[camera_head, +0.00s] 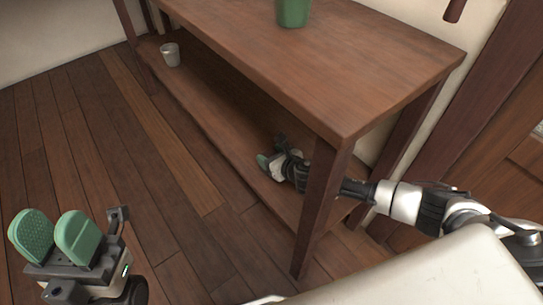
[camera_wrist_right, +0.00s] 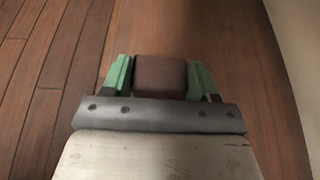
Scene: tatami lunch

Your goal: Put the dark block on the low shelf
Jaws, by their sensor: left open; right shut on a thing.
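The dark block (camera_wrist_right: 160,76) is a brown cube between the green fingers of my right gripper (camera_wrist_right: 160,80) in the right wrist view. My right gripper (camera_head: 268,160) is shut on it and reaches in over the low shelf (camera_head: 215,115) of the wooden table, behind the front leg. In the head view I cannot make out the block; the gripper hides it. I cannot tell whether the block touches the shelf board. My left gripper (camera_head: 55,236) is open and empty, with green pads, above the floor at lower left.
A small grey cup (camera_head: 170,54) stands on the far left end of the low shelf. A green pot (camera_head: 293,12) stands on the table top (camera_head: 340,60). The front table leg (camera_head: 318,205) is close beside my right arm. The shelf between cup and gripper is clear.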

